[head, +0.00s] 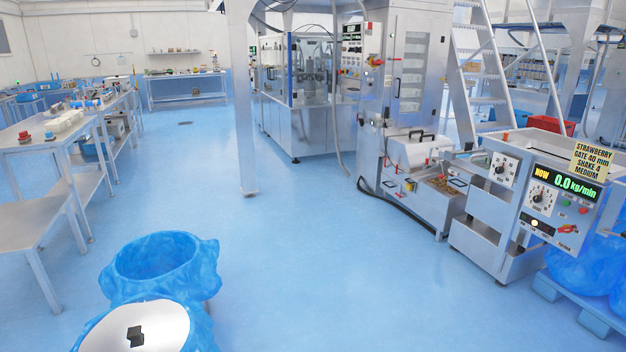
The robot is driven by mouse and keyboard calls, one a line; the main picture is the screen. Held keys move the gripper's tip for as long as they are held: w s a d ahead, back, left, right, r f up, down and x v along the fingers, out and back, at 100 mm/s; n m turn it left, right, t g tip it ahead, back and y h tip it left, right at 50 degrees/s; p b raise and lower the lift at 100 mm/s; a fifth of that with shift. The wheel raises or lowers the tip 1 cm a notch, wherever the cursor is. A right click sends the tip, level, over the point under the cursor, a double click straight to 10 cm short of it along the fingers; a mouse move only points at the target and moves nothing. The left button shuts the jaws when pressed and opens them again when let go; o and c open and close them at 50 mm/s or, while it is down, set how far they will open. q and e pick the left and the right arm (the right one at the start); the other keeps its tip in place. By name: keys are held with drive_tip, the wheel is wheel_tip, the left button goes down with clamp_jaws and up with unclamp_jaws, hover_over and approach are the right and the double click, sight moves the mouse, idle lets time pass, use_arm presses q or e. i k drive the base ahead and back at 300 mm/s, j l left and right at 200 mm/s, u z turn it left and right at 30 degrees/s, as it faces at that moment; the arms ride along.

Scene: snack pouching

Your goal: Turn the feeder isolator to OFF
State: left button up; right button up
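The feeder (495,235) stands at the right, a steel machine with a control box on its front. A white dial plate with a black knob (500,169) is on its left part. A second white dial (541,198) sits below a display (566,183) reading "NOW 0.0 kg/min". Small coloured buttons are beside and below it. Neither of my grippers is in view.
A yellow sign (591,160) reads "STRAWBERRY GATE 40 mm SHAKE 4 MEDIUM". Blue bags on a blue pallet (590,322) stand right of the feeder. A blue-lined bin (155,262) is at front left. A steel post (242,100) stands mid-room. The central blue floor is clear.

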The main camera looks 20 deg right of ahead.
sight(566, 229)
drive_tip(key=i+l+z, duration=0.2)
drive_tip(key=i+z, duration=0.55)
drive_tip(key=z, duration=0.15)
drive_tip(key=i+z, duration=0.35)
drive_tip(key=z, duration=0.15)
drive_tip(key=i+j+z, duration=0.25)
drive_tip(key=z, duration=0.2)
drive_tip(key=i+j+z, duration=0.15)
drive_tip(key=i+z, duration=0.25)
drive_tip(key=i, duration=0.35)
drive_tip(key=i+j+u, duration=0.15)
drive_tip(key=i, duration=0.4)
drive_tip(key=i+j+u, duration=0.2)
drive_tip(key=i, duration=0.35)
drive_tip(key=i+j+u, duration=0.15)
drive_tip(key=i, duration=0.45)
